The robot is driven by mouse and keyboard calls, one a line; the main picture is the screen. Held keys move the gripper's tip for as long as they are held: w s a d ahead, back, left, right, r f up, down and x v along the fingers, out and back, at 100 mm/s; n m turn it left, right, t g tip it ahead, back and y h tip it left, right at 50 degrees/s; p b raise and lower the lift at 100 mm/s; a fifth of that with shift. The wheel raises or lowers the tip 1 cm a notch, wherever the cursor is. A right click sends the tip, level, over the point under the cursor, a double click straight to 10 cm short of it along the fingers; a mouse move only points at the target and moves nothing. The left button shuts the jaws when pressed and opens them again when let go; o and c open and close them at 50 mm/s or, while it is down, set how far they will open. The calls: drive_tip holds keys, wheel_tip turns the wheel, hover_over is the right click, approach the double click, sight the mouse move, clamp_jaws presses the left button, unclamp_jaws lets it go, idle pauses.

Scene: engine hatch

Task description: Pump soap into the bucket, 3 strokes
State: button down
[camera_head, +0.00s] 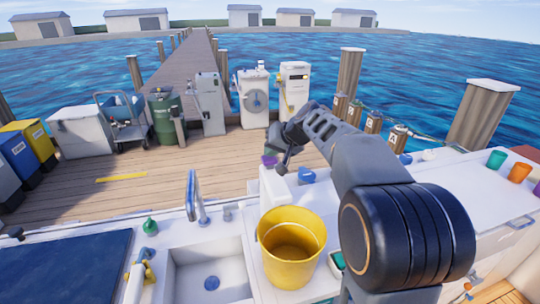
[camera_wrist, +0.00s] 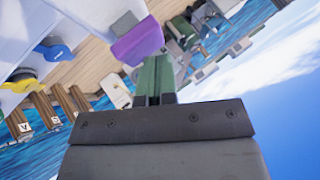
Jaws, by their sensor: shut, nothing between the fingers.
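A yellow bucket (camera_head: 289,270) stands upright on the white counter to the right of the sink, its open top facing up. It looks empty inside. A small green bottle (camera_head: 150,227) stands at the back of the counter, left of the tap; it may be the soap, but its pump is too small to make out. My gripper (camera_head: 283,167) is beyond the bucket, near the counter's far edge, and away from the green bottle. In the wrist view my gripper (camera_wrist: 158,78) is shut and empty, with a purple block (camera_wrist: 137,40) just beyond the fingertips.
The sink (camera_head: 208,272) and tap (camera_head: 192,195) lie left of the bucket. A yellow-and-white tool (camera_head: 139,274) lies left of the sink. A blue item (camera_head: 306,175) sits near my gripper. Orange and teal cups (camera_head: 520,172) stand far right. My arm crosses right of the bucket.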

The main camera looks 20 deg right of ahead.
drive_tip(key=shift+r+p, duration=0.35)
drive_tip(key=shift+r, duration=0.35)
drive_tip(key=shift+r, duration=0.1)
drive_tip(key=shift+r+p, duration=1.85)
drive_tip(key=shift+r, duration=0.6)
idle(0.6)
